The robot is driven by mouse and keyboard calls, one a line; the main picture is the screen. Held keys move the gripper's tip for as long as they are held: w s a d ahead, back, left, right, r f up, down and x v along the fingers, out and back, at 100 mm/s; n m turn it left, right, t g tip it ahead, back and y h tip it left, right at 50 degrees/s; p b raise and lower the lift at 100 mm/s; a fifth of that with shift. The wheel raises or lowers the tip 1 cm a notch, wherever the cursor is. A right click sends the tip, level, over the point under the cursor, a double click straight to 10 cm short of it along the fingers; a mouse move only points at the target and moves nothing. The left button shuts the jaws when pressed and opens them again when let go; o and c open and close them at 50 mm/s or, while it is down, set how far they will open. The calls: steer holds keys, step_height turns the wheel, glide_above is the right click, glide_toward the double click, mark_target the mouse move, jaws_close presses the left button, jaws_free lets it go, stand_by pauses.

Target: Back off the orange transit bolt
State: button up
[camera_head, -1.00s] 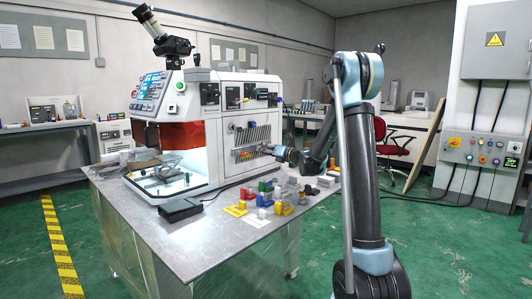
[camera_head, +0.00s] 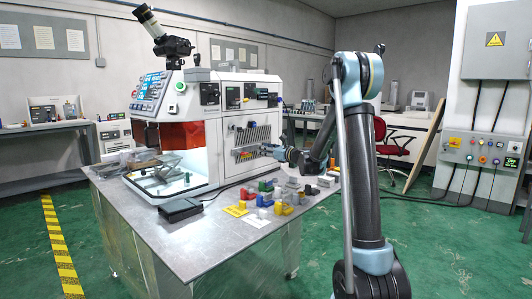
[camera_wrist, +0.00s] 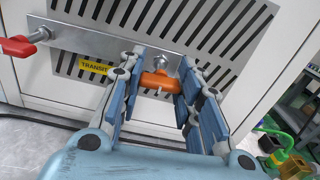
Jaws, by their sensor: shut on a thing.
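The orange transit bolt (camera_wrist: 157,80) has a short crosswise handle. In the wrist view it sits in front of a metal bar (camera_wrist: 100,38) on the machine's side panel, with a shiny stud just above it. My gripper (camera_wrist: 159,68) has its blue-padded fingers on both sides of the handle and is shut on it. In the head view my gripper (camera_head: 270,149) is at the vented side of the white machine (camera_head: 205,155); the orange bolt is too small there to make out clearly.
A red handle (camera_wrist: 20,45) sticks out at the bar's left end. A yellow TRANSIT label (camera_wrist: 94,67) is beside the bolt. Several coloured blocks (camera_head: 283,208) stand on the metal table (camera_head: 215,245) below, near a black pedal-like box (camera_head: 181,210).

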steer(key=shift+w+n, duration=0.15)
steer(key=shift+n, duration=1.55)
steer(key=n, duration=0.3)
steer(key=shift+d, duration=0.1)
steer(key=shift+n, duration=1)
steer(key=n, duration=0.5)
